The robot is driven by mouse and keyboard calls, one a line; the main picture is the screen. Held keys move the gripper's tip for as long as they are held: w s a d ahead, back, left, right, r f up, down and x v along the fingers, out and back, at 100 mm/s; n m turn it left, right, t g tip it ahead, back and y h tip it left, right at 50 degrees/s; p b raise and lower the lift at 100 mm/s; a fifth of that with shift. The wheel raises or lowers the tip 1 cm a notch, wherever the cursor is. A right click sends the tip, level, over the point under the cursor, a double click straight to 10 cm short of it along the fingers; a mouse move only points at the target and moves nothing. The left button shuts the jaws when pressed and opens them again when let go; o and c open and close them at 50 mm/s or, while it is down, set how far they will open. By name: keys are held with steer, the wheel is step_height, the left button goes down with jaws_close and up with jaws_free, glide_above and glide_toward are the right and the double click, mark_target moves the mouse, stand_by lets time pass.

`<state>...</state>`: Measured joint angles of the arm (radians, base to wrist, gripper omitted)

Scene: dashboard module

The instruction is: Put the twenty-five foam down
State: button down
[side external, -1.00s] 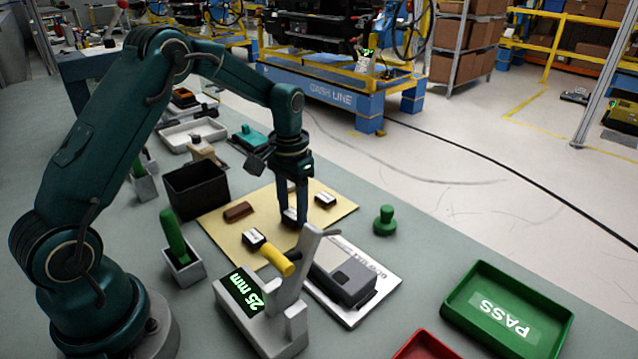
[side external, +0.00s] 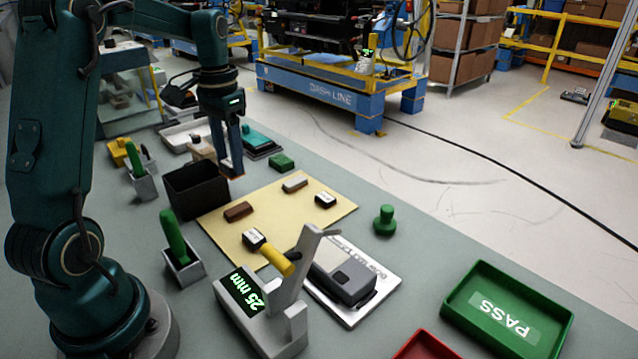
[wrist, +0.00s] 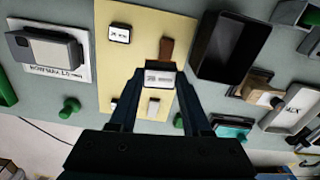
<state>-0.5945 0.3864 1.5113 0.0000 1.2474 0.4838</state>
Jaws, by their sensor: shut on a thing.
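My gripper (side external: 233,172) is shut on a small foam piece with a white label (wrist: 160,77). Its label is too small to read surely. The piece shows between the fingertips in the wrist view, but the fingers hide it in the side view. My gripper hangs fingers-down beyond the right edge of the black bin (side external: 195,189), off the back left of the tan mat (side external: 285,222). The grey gauge (side external: 262,315) in front has a screen showing 25 mm.
The mat holds a brown block (side external: 238,211), a pale block (side external: 295,184) and labelled blocks (side external: 326,200). A green block (side external: 281,162) lies behind it. A teal device (side external: 262,146) and a white tray (side external: 186,135) stand near my gripper. A green PASS tray (side external: 508,308) stands front right.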

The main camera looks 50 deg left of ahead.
steer(key=d+r+m, duration=0.1)
steer(key=d+r, duration=0.3)
steer(key=d, duration=0.5)
glide_above(324, 252)
steer(key=f, duration=0.6)
steer(key=shift+s+a+f, duration=0.1)
steer(key=shift+a+f, duration=0.05)
steer(key=shift+a, duration=0.05)
steer(key=shift+d+f, duration=0.15)
steer(key=shift+d, duration=0.1)
steer(key=shift+f, duration=2)
steer(key=shift+f, duration=0.15)
steer(key=shift+c, duration=1.8)
jaws_free()
